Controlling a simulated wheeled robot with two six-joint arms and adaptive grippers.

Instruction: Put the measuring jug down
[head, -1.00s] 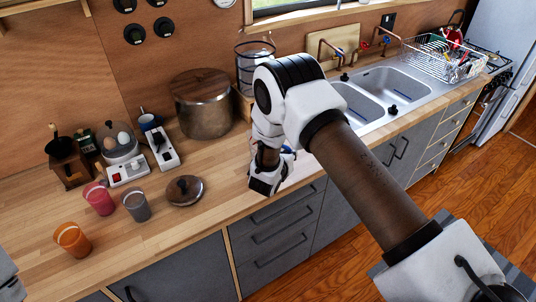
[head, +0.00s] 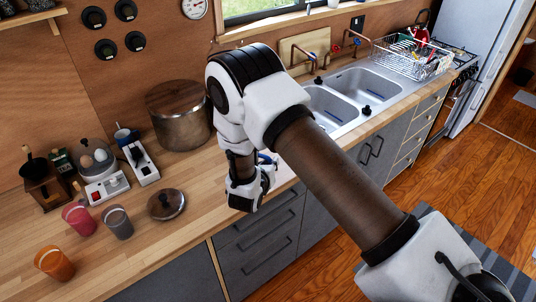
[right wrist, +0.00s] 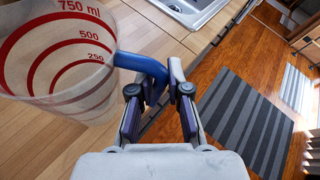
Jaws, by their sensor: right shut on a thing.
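The measuring jug (right wrist: 60,65) is clear with red volume marks and a blue handle (right wrist: 146,68), at the left of the right wrist view. My right gripper (right wrist: 157,82) is shut on the blue handle. In the head view my right gripper (head: 262,178) is at the counter's front edge, right of the pot lid, and hides nearly all of the jug. The jug is over the wooden counter (right wrist: 85,145); I cannot tell whether its base touches the top. My left gripper is not in view.
A big pot (head: 182,120) is behind. The sink (head: 335,105) is to the right. Bare counter lies between lid and gripper.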

